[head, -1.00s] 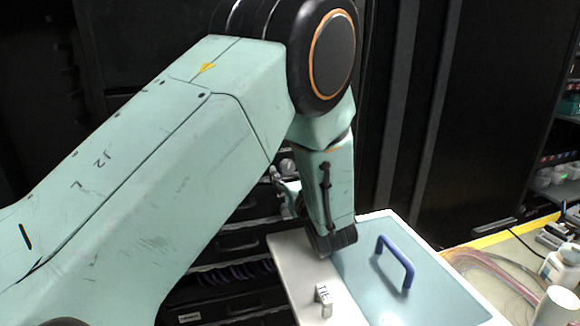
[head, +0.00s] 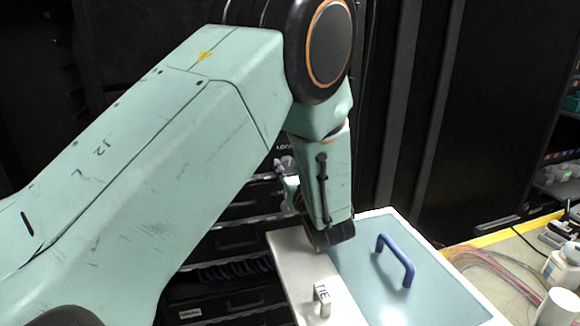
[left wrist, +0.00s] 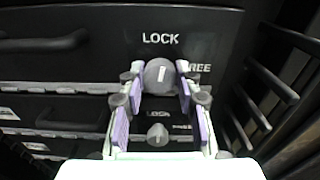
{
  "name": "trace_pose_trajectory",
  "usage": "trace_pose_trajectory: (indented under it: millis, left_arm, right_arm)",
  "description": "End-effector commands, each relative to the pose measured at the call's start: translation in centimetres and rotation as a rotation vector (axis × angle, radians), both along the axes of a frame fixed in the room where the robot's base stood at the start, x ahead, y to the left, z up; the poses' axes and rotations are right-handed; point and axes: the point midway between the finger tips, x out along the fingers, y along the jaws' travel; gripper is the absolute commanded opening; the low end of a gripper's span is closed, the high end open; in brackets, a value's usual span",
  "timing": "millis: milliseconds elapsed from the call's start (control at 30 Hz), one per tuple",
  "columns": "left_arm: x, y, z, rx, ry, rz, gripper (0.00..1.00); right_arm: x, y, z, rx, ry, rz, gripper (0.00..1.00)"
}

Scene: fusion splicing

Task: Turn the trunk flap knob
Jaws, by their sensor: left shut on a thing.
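In the left wrist view, a round grey knob (left wrist: 160,75) with a white pointer line sits on a dark flap front, below the word LOCK and left of the word FREE. Its pointer line stands nearly upright, toward LOCK. My left gripper (left wrist: 161,82) has its purple-padded fingers on both sides of this knob and is shut on it. In the head view, the left gripper (head: 291,190) is partly hidden behind my own wrist, at the dark drawer front. My right gripper is not in view.
A second, smaller knob (left wrist: 158,134) with its own LOCK label sits lower. A dark bar handle (left wrist: 45,44) is at the left.

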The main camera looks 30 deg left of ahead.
Motion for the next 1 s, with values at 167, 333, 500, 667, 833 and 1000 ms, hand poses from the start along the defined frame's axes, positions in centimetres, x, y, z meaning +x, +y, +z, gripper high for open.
trace_pose_trajectory:
  millis: [167, 333, 500, 667, 833, 1000]
  left_arm:
    - [0.1, 0.1, 0.0, 0.001, -0.001, 0.002, 0.13]
    - [0.1, 0.1, 0.0, -0.001, -0.001, 0.003, 0.02]
    - [0.2, 0.1, -0.2, -0.024, -0.029, 0.002, 0.02]
    - [0.2, 0.1, -0.3, -0.07, -0.083, 0.002, 0.01]
    - [0.2, 0.1, -0.2, -0.099, -0.118, 0.002, 0.01]
    - [0.1, 0.1, -0.1, -0.106, -0.122, 0.002, 0.02]
  right_arm:
    - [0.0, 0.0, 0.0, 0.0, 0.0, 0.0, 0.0]
    - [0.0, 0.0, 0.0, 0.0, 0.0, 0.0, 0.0]
    - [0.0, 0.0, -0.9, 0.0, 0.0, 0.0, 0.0]
    - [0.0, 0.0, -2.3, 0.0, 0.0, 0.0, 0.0]
    - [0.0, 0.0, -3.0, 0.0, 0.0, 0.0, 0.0]
    - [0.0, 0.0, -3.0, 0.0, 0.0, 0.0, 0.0]
